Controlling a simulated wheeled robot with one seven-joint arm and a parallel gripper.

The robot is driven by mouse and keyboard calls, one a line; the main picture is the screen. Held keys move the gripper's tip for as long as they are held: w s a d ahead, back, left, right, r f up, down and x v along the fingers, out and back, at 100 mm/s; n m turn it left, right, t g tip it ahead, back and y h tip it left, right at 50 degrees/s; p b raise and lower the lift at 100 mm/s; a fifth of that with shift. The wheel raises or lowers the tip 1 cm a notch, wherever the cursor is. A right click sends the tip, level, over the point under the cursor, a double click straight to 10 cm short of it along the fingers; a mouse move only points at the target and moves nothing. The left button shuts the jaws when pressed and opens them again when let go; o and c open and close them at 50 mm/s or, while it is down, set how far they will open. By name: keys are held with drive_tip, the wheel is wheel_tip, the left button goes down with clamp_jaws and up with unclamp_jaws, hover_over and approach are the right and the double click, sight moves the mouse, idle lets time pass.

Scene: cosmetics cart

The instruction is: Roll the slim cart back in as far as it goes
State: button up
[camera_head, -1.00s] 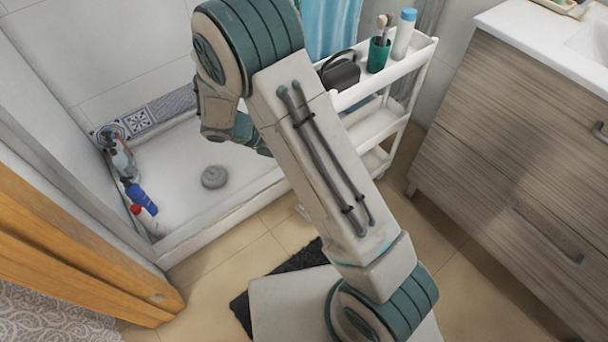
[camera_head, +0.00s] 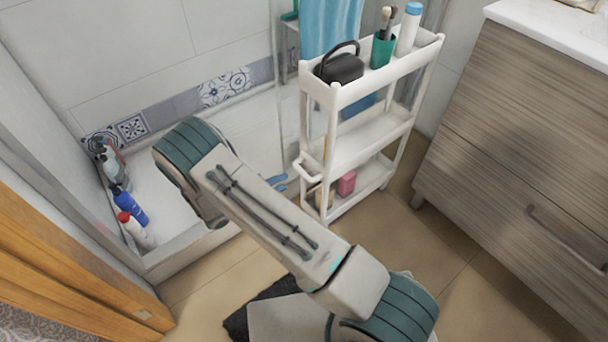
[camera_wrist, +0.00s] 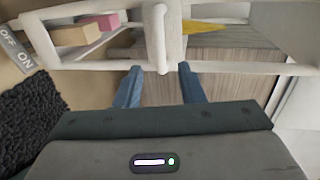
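The slim white cart (camera_head: 333,154) stands upright between the shower and the wood-front cabinet. It has three tiers. A white handle (camera_head: 307,171) sticks out from its near end. My gripper (camera_head: 283,183) is at that end, its blue fingers close to the handle and mostly hidden by my arm. In the wrist view my gripper (camera_wrist: 160,72) is open, the fingers apart with nothing between the visible tips. The handle's white bar (camera_wrist: 161,38) lines up with the gap, just ahead of the tips; I cannot tell whether they touch.
A black case (camera_head: 338,68), a green cup (camera_head: 382,50) with brushes and a white bottle (camera_head: 408,30) stand on the top tier. The cabinet (camera_head: 500,130) is close on the right. Several bottles (camera_head: 130,205) stand in the shower at left. A dark mat (camera_head: 240,318) lies below my arm.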

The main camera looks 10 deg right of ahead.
sight(304, 172)
drive_tip(key=b+x, duration=0.1)
drive_tip(key=x, duration=0.8)
drive_tip(key=shift+w+d+b, duration=0.1)
drive_tip(key=shift+d+b, duration=0.25)
drive_tip(key=shift+b, duration=0.05)
clamp_jaws()
